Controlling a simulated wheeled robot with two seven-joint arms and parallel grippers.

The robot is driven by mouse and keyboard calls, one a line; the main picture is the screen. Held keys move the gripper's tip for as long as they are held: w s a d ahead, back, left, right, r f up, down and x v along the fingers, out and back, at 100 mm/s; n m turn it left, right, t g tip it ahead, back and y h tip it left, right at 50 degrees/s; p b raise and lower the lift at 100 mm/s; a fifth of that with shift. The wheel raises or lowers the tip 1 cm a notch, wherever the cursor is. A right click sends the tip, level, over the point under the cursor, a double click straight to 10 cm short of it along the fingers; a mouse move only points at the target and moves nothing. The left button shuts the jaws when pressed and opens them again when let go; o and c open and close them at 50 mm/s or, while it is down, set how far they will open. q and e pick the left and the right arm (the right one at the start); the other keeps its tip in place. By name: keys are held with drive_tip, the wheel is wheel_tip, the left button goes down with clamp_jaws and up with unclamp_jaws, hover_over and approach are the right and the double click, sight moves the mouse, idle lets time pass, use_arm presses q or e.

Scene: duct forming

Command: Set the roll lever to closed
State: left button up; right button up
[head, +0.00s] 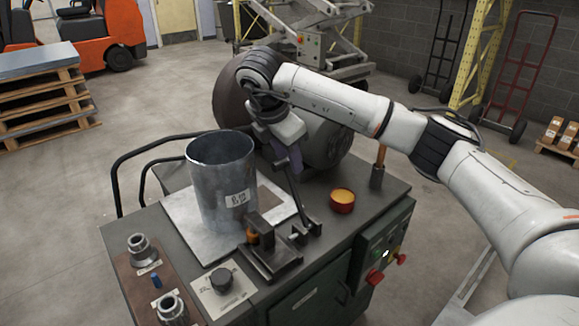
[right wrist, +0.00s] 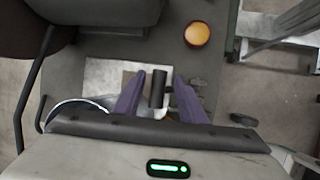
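The roll lever (head: 296,195) is a thin dark bar that rises from a pivot near the front edge of the bench, beside the metal duct cylinder (head: 215,190). It tilts up and back towards my right gripper (head: 287,155). In the right wrist view, a black cylindrical grip (right wrist: 158,88), which looks like the lever's end, lies between the two purple fingers of my right gripper (right wrist: 158,92). The fingers are apart, with a gap showing on either side of the grip. Whether they touch it lower down is hidden. My left gripper is not in view.
The bench (head: 185,255) carries a yellow-orange cup (head: 342,200), a black knob (head: 221,279) and metal fittings (head: 143,250). A control panel (head: 381,255) with red knobs is on its front side. A large drum (head: 320,140) stands behind my right gripper.

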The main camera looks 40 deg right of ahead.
sight(296, 195)
drive_tip(key=x, duration=0.6)
clamp_jaws()
drive_tip(key=shift+a+f, duration=0.1)
